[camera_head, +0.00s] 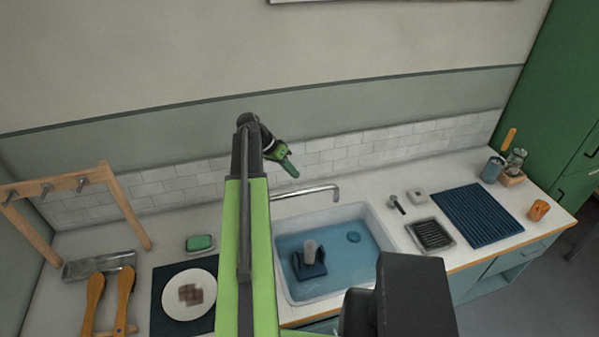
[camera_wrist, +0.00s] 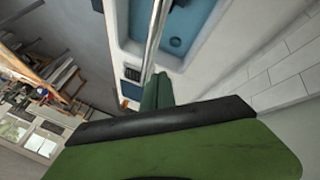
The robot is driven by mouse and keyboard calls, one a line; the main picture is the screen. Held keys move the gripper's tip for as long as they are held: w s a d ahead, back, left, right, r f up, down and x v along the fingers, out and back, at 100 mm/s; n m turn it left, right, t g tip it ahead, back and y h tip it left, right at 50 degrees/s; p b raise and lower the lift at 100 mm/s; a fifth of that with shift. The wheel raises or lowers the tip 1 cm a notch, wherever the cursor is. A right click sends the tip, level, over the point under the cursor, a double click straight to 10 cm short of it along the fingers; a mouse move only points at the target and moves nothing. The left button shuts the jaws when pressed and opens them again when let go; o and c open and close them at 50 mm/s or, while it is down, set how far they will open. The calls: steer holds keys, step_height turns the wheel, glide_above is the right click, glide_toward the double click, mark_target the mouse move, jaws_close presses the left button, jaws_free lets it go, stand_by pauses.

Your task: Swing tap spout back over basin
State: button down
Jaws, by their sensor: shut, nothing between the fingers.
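The metal tap spout (camera_head: 310,189) reaches from behind my arm to the right, and its bent tip hangs over the back edge of the basin (camera_head: 378,227). The basin holds blue water, with a blue block and a grey cylinder standing in it. My gripper (camera_head: 289,167) is shut and empty, above and behind the spout near the tiled wall. In the wrist view my green fingers (camera_wrist: 157,92) show close to the spout (camera_wrist: 155,40), which crosses beside the basin's blue water (camera_wrist: 185,25). I cannot tell whether they touch. My arm hides the tap's base.
Left of my arm are a plate (camera_head: 190,294), a green sponge (camera_head: 200,243), wooden-handled brushes (camera_head: 93,300) and a wooden rack (camera_head: 125,205). Right of the basin are a black-grated dish (camera_head: 430,234), a blue ribbed mat (camera_head: 477,215) and an orange cup (camera_head: 538,210). The tiled wall stands close behind.

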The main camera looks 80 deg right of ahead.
steer(key=p+v, duration=0.8)
steer(key=v, duration=0.3)
steer(key=shift+w+r, duration=0.25)
steer(key=shift+r, duration=0.05)
